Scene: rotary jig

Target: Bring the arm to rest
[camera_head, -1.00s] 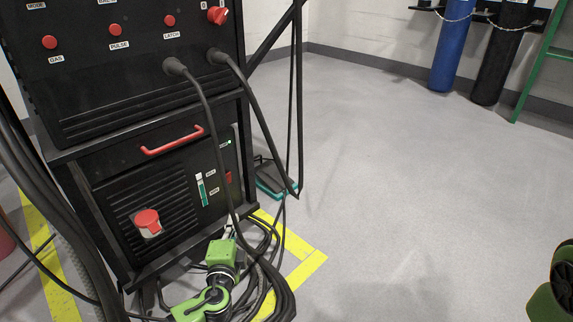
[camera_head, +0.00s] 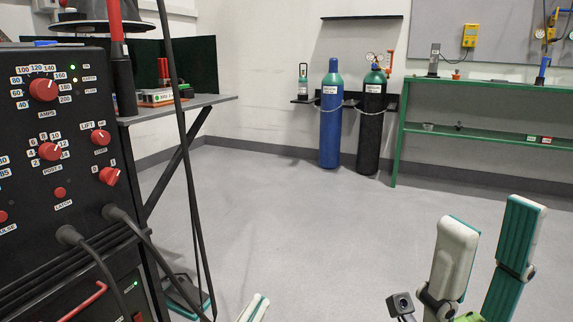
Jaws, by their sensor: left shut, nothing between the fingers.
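My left gripper (camera_head: 256,306) shows only as pale and teal fingertips at the bottom edge, close together and with nothing seen between them. The rest of that arm is below the picture. It is to the right of the black welding machine (camera_head: 60,240), over the grey floor in the picture. My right gripper (camera_head: 490,218) stands at the lower right with its two white-and-teal fingers pointing up and apart. It is open and empty.
Black cables (camera_head: 95,257) hang from the machine front. A dark-topped table (camera_head: 180,106) stands behind it. A blue cylinder (camera_head: 331,120) and a black cylinder (camera_head: 373,130) are chained at the back wall. A green bench (camera_head: 480,133) is at right. The middle floor is clear.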

